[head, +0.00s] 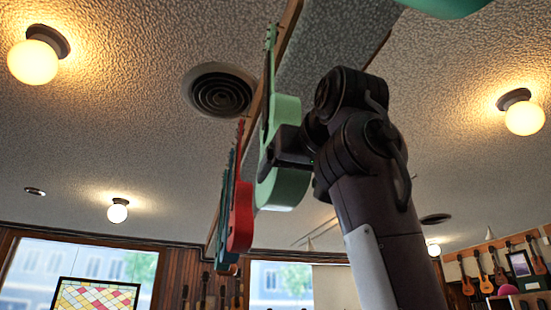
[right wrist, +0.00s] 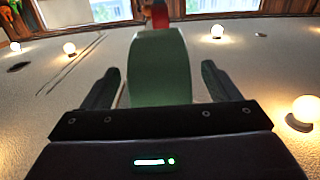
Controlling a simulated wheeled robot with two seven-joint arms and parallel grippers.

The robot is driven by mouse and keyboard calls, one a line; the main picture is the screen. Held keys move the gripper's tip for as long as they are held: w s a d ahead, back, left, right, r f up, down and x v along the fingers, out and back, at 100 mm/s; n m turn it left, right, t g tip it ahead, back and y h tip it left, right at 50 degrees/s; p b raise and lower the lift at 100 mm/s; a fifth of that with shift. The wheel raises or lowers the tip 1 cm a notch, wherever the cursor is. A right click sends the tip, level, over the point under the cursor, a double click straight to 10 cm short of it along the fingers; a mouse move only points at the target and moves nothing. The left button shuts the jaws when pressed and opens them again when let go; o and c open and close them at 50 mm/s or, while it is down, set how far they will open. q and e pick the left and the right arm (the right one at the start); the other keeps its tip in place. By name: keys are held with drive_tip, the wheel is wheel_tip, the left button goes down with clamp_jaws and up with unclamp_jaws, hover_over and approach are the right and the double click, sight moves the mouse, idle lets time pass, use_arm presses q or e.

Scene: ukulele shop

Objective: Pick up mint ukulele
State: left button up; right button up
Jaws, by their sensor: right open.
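The mint ukulele (head: 286,187) hangs neck up beside a long wooden rail overhead in the head view. My right gripper (head: 284,148) reaches in from the right and overlaps the middle of its body. In the right wrist view, the pale green body of the mint ukulele (right wrist: 160,62) stands between the two spread fingers of my right gripper (right wrist: 159,80). The gripper is open, with gaps showing between fingers and body. The fingertips are partly hidden in the head view. My left gripper is not in view.
A red ukulele (head: 240,215) and a teal one (head: 225,215) hang just left of the mint one along the wooden rail (head: 285,35). A mint-green shape (head: 445,6) is cut off at the top edge. More instruments hang on the far right wall.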

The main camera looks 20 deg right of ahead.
sight(287, 196)
drive_tip(key=w+p, duration=0.2)
drive_tip(key=w, duration=0.1)
drive_tip(key=shift+r, duration=0.35)
drive_tip(key=shift+w+f, duration=0.2)
drive_tip(key=shift+w, duration=0.3)
drive_tip(key=shift+s, duration=0.2)
drive_tip(key=c, duration=0.8)
drive_tip(key=shift+r, duration=0.1)
drive_tip(key=c, duration=1)
